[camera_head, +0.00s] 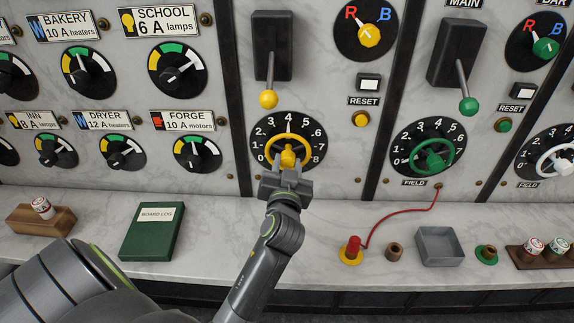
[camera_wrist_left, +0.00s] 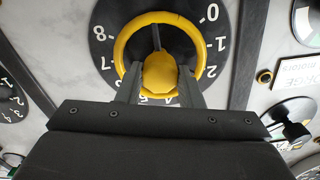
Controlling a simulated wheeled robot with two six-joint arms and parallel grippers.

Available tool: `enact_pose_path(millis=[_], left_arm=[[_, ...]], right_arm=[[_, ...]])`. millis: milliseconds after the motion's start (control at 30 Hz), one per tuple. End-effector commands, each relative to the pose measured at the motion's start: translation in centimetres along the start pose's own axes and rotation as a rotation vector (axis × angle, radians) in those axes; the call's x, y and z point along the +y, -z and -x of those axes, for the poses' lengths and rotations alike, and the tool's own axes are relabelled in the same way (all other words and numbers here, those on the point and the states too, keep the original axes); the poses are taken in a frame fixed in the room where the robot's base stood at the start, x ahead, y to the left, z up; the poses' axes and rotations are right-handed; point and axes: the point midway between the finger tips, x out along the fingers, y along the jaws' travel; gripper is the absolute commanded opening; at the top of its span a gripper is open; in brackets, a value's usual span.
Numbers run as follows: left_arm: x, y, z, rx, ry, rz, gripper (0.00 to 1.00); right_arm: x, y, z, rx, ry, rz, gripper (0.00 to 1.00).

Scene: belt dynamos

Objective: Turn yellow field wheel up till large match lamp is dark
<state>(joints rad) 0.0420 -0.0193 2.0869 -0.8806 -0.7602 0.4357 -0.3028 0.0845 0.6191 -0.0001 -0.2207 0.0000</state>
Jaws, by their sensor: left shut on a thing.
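The yellow field wheel (camera_head: 288,150) sits on a black dial numbered 0 to 8 in the lower middle of the panel. It also shows in the left wrist view (camera_wrist_left: 125,32), where the dial appears upside down. My left gripper (camera_head: 286,170) is shut on the wheel's yellow knob (camera_wrist_left: 159,74), with one finger on each side of it. The fingers and knob hide part of the wheel and scale, so I cannot read its setting surely. I cannot pick out a large match lamp in either view. My right gripper is not in view.
A lever with a yellow ball (camera_head: 268,99) hangs above the dial. A green field wheel (camera_head: 433,156) is to the right. On the ledge are a green log book (camera_head: 153,231), a red plug (camera_head: 352,248) with a red cord, and a grey tray (camera_head: 439,245).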

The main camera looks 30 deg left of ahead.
Motion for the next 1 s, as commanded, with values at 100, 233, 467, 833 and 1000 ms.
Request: enact_pose_path(millis=[100, 233, 467, 833, 1000], left_arm=[[0.0, 0.0, 0.0, -0.002, 0.0, -0.01, 0.11], [0.0, 0.0, 0.0, -0.003, 0.0, -0.042, 0.11], [-0.1, 0.1, 0.0, -0.002, 0.001, -0.178, 0.11], [-0.1, 0.2, 0.0, -0.003, 0.0, -0.519, 0.11], [-0.1, 0.2, 0.0, -0.003, 0.0, -0.677, 0.11]], right_arm=[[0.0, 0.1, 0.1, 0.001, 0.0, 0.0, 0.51], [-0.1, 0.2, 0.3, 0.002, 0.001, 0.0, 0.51], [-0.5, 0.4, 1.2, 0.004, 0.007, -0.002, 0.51], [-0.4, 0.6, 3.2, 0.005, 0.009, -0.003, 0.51], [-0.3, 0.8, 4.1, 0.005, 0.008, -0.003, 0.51]])
